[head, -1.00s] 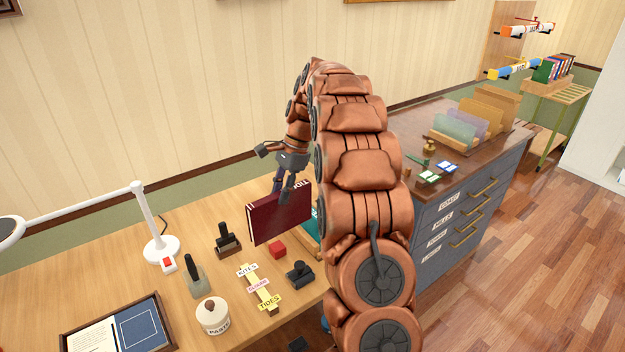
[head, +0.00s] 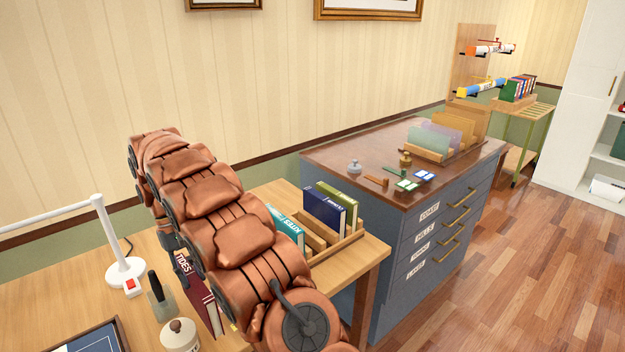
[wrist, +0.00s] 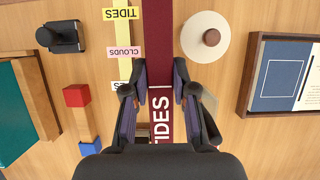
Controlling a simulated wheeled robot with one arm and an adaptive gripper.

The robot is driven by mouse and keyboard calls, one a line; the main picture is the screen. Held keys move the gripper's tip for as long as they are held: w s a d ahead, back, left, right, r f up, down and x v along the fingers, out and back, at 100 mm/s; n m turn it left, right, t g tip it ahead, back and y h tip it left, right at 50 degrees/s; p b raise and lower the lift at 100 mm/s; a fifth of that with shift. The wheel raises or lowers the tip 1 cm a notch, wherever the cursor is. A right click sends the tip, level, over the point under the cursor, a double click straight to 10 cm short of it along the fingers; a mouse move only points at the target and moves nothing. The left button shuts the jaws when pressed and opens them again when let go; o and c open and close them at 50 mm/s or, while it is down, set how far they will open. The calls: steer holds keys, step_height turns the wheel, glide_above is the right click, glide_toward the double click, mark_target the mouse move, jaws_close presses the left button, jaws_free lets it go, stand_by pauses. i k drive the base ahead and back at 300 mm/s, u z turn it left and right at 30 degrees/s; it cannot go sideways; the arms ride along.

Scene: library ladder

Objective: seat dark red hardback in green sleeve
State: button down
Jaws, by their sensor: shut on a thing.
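The dark red hardback (wrist: 158,35) hangs between the two fingers of my gripper (wrist: 158,80) in the wrist view. White lettering reading TIDES shows on its spine. A pale green translucent sleeve (head: 428,139) stands in a wooden holder on the dark top of the grey drawer cabinet, well to the right of the hardback. Purple (head: 441,139) and amber (head: 457,126) sleeves stand behind it.
A wooden rack (head: 352,240) with teal, navy and olive books stands at the desk's right end. Stamps, cards and small tools lie on the cabinet top (head: 340,160). A lamp (head: 125,270) and paste jar (head: 180,335) are on the desk. Wood floor (head: 480,290) is open at right.

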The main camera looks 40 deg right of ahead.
mark_target(439, 143)
steer(key=k, duration=0.95)
steer(key=z, duration=3.05)
steer(key=i, duration=2.6)
steer(key=u, duration=3.05)
